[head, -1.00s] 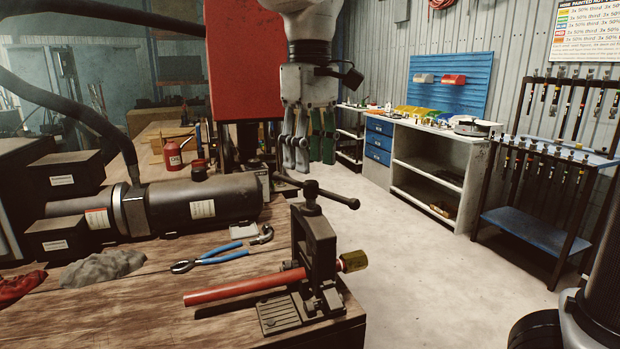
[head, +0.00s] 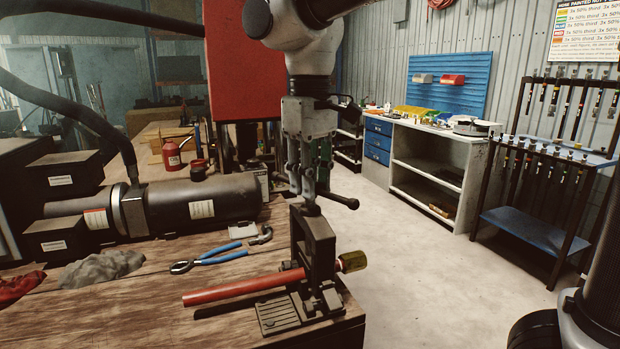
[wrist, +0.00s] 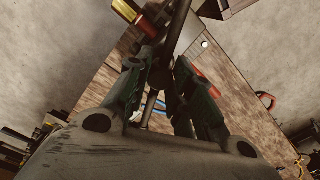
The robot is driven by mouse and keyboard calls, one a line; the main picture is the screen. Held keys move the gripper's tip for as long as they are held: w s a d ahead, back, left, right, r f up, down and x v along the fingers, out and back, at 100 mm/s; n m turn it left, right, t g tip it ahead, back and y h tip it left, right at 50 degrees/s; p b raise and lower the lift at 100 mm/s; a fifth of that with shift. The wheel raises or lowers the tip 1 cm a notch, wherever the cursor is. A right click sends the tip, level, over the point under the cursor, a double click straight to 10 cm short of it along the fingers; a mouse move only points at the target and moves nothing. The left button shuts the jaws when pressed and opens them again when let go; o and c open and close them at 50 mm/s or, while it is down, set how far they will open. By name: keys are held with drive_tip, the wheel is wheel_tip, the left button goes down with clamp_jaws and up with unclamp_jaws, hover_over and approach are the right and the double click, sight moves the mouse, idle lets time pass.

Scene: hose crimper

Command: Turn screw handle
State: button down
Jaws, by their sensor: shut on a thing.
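The screw handle (head: 346,203) is a dark T-bar with a ball end, on top of a dark bench vise (head: 318,250) at the table's front corner. My gripper (head: 310,203) points straight down from above and is shut on the middle of the handle, hiding most of it. The right end of the bar sticks out past the fingers. In the wrist view the dark bar (wrist: 180,25) runs up from between the fingers. A red hose (head: 235,288) lies through the vise, with a brass fitting (head: 352,262) on its right end.
Blue-handled pliers (head: 210,260) and a grey rag (head: 100,268) lie on the wooden bench to the left. Open floor lies right of the bench, before a white shelf unit and a hose rack (head: 550,190).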

drive_tip(key=shift+m, duration=1.5)
drive_tip(key=c, duration=1.2)
unclamp_jaws()
drive_tip(key=shift+c, duration=0.2)
wheel_tip(320, 180, up, 12)
